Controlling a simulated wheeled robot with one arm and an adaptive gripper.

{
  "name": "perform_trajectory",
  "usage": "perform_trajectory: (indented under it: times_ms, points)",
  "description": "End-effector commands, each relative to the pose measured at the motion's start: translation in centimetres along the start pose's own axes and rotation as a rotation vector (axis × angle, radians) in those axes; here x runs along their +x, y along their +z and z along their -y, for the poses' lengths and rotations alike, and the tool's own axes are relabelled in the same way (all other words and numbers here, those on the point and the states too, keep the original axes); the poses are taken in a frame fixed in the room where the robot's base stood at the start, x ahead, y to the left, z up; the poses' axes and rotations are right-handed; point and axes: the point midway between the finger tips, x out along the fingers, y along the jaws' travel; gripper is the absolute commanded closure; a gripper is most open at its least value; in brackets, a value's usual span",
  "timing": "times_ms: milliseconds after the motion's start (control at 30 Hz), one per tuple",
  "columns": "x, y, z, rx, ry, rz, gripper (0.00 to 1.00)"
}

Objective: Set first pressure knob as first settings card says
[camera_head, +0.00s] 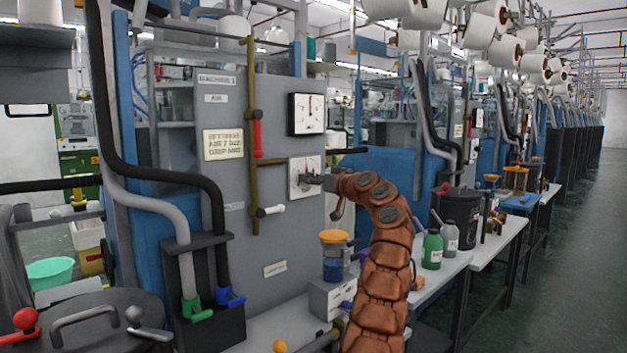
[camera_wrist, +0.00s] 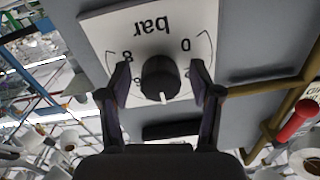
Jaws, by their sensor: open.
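The black pressure knob (camera_wrist: 160,78) sits on a white dial plate (camera_wrist: 110,28) on the machine's grey panel. In the wrist view the dial is upside down, with "bar", a 0 at right and an 8 at left. The knob's white mark points down in that view, at the scale's middle. My gripper (camera_wrist: 160,88) is open, with one finger on each side of the knob; contact cannot be told. In the head view my gripper (camera_head: 325,182) is at the dial plate (camera_head: 304,164), partly hiding it. The settings card (camera_head: 222,144) has an "AIR" line in bar; its number is too small to read surely.
A jar with an orange lid (camera_head: 333,240) stands below. The aisle floor at right is clear.

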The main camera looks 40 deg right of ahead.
Motion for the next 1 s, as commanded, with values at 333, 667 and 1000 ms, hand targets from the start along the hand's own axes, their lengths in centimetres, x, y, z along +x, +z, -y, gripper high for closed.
perform_trajectory:
  times_ms: [333, 667, 1000]
  points:
    - [0.01, 0.01, 0.01, 0.001, 0.000, 0.000, 0.66]
    - [0.01, 0.00, 0.03, 0.001, 0.000, 0.000, 0.96]
    - [0.09, -0.10, 0.17, 0.073, -0.002, -0.002, 0.96]
